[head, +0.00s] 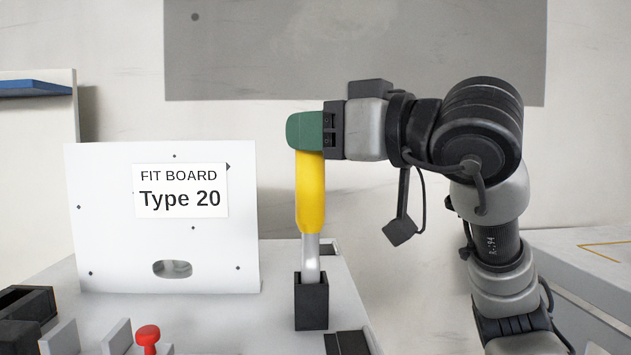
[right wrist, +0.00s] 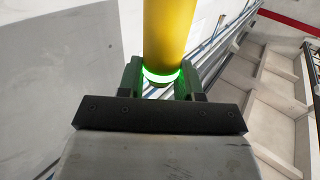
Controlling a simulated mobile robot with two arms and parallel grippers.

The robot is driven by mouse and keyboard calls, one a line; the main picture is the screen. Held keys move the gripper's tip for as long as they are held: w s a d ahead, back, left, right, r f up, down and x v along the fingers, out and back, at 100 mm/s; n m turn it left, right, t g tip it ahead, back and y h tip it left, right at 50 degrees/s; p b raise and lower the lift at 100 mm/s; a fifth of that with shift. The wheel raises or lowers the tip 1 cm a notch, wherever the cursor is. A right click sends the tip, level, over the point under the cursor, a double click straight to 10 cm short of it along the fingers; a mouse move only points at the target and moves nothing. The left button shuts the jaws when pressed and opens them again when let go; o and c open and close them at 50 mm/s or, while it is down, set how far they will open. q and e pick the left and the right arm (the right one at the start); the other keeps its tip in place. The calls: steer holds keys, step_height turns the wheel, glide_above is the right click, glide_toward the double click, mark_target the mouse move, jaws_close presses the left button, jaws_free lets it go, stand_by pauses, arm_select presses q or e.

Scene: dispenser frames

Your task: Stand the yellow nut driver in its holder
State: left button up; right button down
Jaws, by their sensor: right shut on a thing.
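The yellow nut driver (head: 311,190) hangs nearly upright in the head view, its metal shaft (head: 311,258) pointing down. My right gripper (head: 304,132) comes in from the right and is shut around the top of its handle. The green fingers hide the handle's top end. In the right wrist view the yellow handle (right wrist: 168,35) sits between the two fingers (right wrist: 162,82), with a glowing green band there. The black holder (head: 311,307) stands on the table under the driver. The shaft's lower end overlaps the holder's open top; how deep it sits I cannot tell. My left gripper is not in view.
A white fit board (head: 110,240) labelled "Type 20" stands to the left of the holder. A red knob (head: 148,336), pale blocks and a black box (head: 28,303) are at the front left. Another black block (head: 347,343) lies just right of the holder.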

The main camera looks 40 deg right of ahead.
mark_target(322, 166)
step_height(322, 166, down, 4)
steer(key=shift+r+b, duration=0.15)
steer(key=shift+b, duration=0.35)
steer(key=shift+f, duration=0.2)
steer(key=shift+s+f, duration=0.1)
steer(key=c, duration=0.8)
jaws_free()
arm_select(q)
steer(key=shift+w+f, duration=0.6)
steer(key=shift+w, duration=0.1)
arm_select(e)
steer(key=shift+o, duration=0.2)
steer(key=shift+r, duration=0.25)
arm_select(q)
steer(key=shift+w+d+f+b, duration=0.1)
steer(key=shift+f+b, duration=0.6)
steer(key=shift+b, duration=0.1)
arm_select(e)
steer(key=v, duration=1.2)
